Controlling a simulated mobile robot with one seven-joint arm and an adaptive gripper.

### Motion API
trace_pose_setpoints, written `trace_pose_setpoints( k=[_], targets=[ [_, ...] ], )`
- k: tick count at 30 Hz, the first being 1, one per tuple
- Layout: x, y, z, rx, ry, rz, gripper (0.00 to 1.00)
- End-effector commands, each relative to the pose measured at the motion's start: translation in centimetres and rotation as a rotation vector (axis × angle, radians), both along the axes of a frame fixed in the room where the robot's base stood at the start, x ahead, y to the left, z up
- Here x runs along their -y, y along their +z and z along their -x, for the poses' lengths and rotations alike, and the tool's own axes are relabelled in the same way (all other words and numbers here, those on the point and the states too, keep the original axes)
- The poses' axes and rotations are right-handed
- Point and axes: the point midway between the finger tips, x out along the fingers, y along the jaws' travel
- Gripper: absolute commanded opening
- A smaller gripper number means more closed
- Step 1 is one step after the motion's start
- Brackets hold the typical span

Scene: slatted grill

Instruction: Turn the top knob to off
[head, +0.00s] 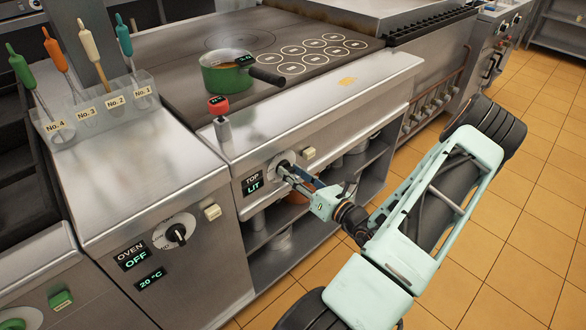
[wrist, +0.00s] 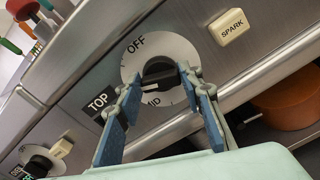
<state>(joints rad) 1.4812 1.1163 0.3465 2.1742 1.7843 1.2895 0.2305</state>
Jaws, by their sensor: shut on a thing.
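The top knob (wrist: 160,72) is black with a white line on a round white dial (wrist: 134,62). The dial reads OFF at its upper left and MID below the knob. The white line lies nearly level, away from the OFF mark. My gripper (wrist: 158,88) is shut on the knob, with one blue-padded finger on each side. In the head view my gripper (head: 291,174) is at the stove's front panel and hides most of the knob. The display (head: 252,185) beside it reads TOP LIT.
A cream SPARK button (wrist: 231,28) sits right of the dial. The oven knob (head: 176,233) is on the panel to the left, its display (head: 133,257) reading OFF. Open shelves lie below.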

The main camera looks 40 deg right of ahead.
Motion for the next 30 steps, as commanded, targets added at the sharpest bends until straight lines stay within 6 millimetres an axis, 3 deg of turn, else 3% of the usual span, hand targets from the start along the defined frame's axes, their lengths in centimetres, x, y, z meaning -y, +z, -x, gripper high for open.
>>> trace_pose_setpoints(
  k=[30],
  targets=[
    [0.23, -0.19, 0.01, -0.074, -0.001, -0.935, 0.1]
  ],
)
